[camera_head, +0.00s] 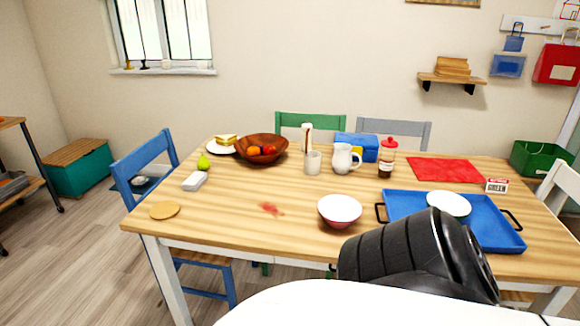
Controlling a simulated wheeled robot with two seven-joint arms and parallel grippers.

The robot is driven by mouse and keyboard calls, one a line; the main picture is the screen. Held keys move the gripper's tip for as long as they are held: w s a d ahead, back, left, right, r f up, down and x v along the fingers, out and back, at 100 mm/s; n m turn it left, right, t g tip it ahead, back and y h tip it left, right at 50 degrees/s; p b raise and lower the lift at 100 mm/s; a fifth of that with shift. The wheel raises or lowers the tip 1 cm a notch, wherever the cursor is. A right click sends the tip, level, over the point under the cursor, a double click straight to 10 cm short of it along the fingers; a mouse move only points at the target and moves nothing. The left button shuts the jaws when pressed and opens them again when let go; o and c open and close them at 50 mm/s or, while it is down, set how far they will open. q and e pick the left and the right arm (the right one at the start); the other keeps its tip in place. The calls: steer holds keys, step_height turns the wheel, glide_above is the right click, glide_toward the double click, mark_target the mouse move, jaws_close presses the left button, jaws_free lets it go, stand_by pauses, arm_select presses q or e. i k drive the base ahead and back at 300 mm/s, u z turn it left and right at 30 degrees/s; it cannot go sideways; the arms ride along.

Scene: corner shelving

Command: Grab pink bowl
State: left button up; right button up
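The pink bowl (339,222) stands upright on the wooden table near its front edge. It is pink outside and white inside, and it looks empty. A black ribbed part of my own arm rises at the lower right, in front of the table edge, just right of and below the bowl in the picture. No fingertips of my left or right gripper show.
A blue tray (484,234) with a white plate (449,203) lies right of the bowl. Behind stand a cup (313,163), a white jug (343,158) and a sauce bottle (387,160). A red stain (270,209) lies left; the tabletop around it is mostly clear.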

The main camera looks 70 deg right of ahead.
mark_target(339, 211)
steer(key=z, duration=0.6)
steer(key=i, duration=1.45)
steer(key=z, duration=1.25)
